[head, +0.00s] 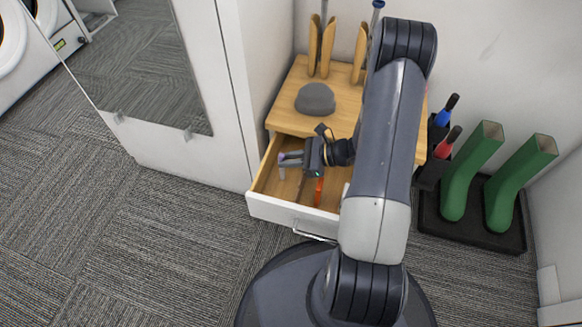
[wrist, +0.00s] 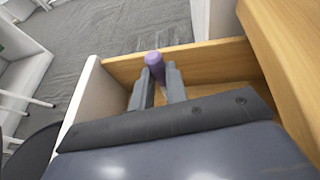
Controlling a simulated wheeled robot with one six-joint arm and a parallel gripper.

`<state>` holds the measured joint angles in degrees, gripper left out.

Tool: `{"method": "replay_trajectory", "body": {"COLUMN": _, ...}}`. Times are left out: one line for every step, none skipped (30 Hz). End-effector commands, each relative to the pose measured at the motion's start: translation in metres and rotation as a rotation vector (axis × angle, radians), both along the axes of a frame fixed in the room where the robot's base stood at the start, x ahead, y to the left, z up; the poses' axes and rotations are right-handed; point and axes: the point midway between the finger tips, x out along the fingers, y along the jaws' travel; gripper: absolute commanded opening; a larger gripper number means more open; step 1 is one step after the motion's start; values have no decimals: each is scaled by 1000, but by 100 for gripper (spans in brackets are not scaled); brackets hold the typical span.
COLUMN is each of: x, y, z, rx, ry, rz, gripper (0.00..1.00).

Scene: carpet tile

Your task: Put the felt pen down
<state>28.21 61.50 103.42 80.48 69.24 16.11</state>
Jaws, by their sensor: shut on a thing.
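The felt pen (wrist: 154,62) shows its rounded purple end in the wrist view, between the two grey fingertips. My gripper (head: 288,160) is shut on it over the open drawer (head: 292,216). In the head view the pen (head: 281,171) is small, at the fingertips near the drawer's left part. Its lower end is hard to make out, so I cannot tell whether it touches the drawer floor. In the wrist view, the drawer's wooden wall (wrist: 190,60) lies beyond the pen and its white front (wrist: 86,100) is to the left.
An orange object (head: 319,190) lies in the drawer, partly under my gripper. A grey dome (head: 316,99) sits on the wooden top above. Green boots (head: 470,170) stand on a black tray at the right. A white mirrored door (head: 185,150) stands left of the drawer.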

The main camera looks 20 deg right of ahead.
Motion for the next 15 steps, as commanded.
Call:
{"method": "replay_trajectory", "body": {"x": 0, "y": 0, "z": -11, "rx": 1, "ry": 1, "rz": 1, "gripper": 0}}
{"method": "replay_trajectory", "body": {"x": 0, "y": 0, "z": -16, "rx": 1, "ry": 1, "rz": 1, "gripper": 0}}
{"method": "replay_trajectory", "body": {"x": 0, "y": 0, "z": -22, "rx": 1, "ry": 2, "rz": 0, "gripper": 0}}
{"method": "replay_trajectory", "body": {"x": 0, "y": 0, "z": -26, "rx": 1, "ry": 2, "rz": 0, "gripper": 0}}
{"method": "replay_trajectory", "body": {"x": 0, "y": 0, "z": -28, "rx": 1, "ry": 2, "rz": 0, "gripper": 0}}
{"method": "replay_trajectory", "body": {"x": 0, "y": 0, "z": -30, "rx": 0, "ry": 1, "rz": 0, "gripper": 0}}
{"method": "replay_trajectory", "body": {"x": 0, "y": 0, "z": -30, "rx": 0, "ry": 1, "rz": 0, "gripper": 0}}
{"method": "replay_trajectory", "body": {"x": 0, "y": 0, "z": -30, "rx": 0, "ry": 0, "rz": 0, "gripper": 0}}
{"method": "replay_trajectory", "body": {"x": 0, "y": 0, "z": -29, "rx": 0, "ry": 0, "rz": 0, "gripper": 0}}
{"method": "replay_trajectory", "body": {"x": 0, "y": 0, "z": -29, "rx": 0, "ry": 0, "rz": 0, "gripper": 0}}
{"method": "replay_trajectory", "body": {"x": 0, "y": 0, "z": -28, "rx": 0, "ry": 0, "rz": 0, "gripper": 0}}
{"method": "replay_trajectory", "body": {"x": 0, "y": 0, "z": -28, "rx": 0, "ry": 0, "rz": 0, "gripper": 0}}
{"method": "replay_trajectory", "body": {"x": 0, "y": 0, "z": -29, "rx": 0, "ry": 0, "rz": 0, "gripper": 0}}
{"method": "replay_trajectory", "body": {"x": 0, "y": 0, "z": -30, "rx": 0, "ry": 0, "rz": 0, "gripper": 0}}
{"method": "replay_trajectory", "body": {"x": 0, "y": 0, "z": -31, "rx": 0, "ry": 0, "rz": 0, "gripper": 0}}
